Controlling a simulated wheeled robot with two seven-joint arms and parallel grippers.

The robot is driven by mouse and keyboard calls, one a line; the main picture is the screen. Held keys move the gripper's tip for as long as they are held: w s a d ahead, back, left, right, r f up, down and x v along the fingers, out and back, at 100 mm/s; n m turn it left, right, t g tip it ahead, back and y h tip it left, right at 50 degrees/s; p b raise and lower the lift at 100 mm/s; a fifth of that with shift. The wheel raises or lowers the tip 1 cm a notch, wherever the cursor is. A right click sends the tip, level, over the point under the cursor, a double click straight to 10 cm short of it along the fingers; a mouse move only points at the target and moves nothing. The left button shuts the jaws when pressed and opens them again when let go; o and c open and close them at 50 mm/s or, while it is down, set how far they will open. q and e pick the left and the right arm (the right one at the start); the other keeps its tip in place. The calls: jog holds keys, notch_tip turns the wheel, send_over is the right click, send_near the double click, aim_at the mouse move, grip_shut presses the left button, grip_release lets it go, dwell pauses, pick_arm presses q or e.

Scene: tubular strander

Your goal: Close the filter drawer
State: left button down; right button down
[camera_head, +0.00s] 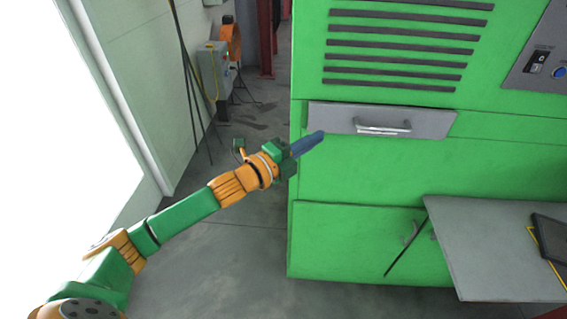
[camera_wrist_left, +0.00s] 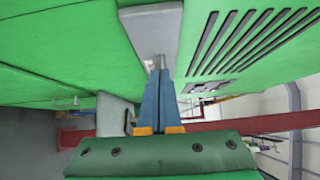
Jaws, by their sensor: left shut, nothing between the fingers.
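The filter drawer (camera_head: 340,119) is a grey panel with a silver bar handle (camera_head: 383,128), set in the front of a green cabinet below its vent slots. How far the drawer stands out is hard to tell. My left gripper (camera_head: 316,138) is shut and empty, its blue fingers pointing at the drawer's lower left corner. In the left wrist view the grey drawer front (camera_wrist_left: 152,32) lies just beyond the shut fingertips (camera_wrist_left: 161,74), with the handle (camera_wrist_left: 154,63) beside them. Whether they touch I cannot tell. My right gripper is not in view.
A grey table (camera_head: 490,250) with a dark tablet-like object (camera_head: 550,238) stands at the right before the cabinet (camera_head: 350,230). A control panel (camera_head: 540,60) is at upper right. A grey box (camera_head: 213,70) stands further back.

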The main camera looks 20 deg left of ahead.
pick_arm(q)
jog(key=b+v, duration=0.3)
jog(key=v, duration=0.5)
jog(key=w+a+f+n+g+y, duration=0.1)
jog(key=w+a+f+n+y, duration=0.15)
jog(key=a+f+n, duration=0.4)
jog(key=w+a+f+n+y, duration=0.15)
jog(key=a+f+y, duration=0.25)
jog(key=f, duration=0.5)
jog(key=s+a+f+n+g+y, duration=0.1)
jog(key=s+a+f+n+g, duration=0.15)
jog(key=f, duration=0.55)
jog(key=s+a+f+n+g+y, duration=0.1)
jog(key=s+f+n, duration=0.3)
jog(key=f, duration=0.4)
jog(key=s+d+f+n+g, duration=0.25)
jog(key=s+f+g, duration=0.25)
jog(key=s+f, duration=0.8)
jog(key=s+d+f+n+g, duration=0.2)
jog(key=s+d+f, duration=0.2)
jog(key=s, duration=0.6)
jog(key=s+d+f+n+g, duration=0.2)
jog(key=s+d+f, duration=0.3)
jog(key=s, duration=0.5)
jog(key=shift+d+f+g, duration=0.15)
jog(key=shift+f+g, duration=0.45)
jog(key=shift+g, duration=0.25)
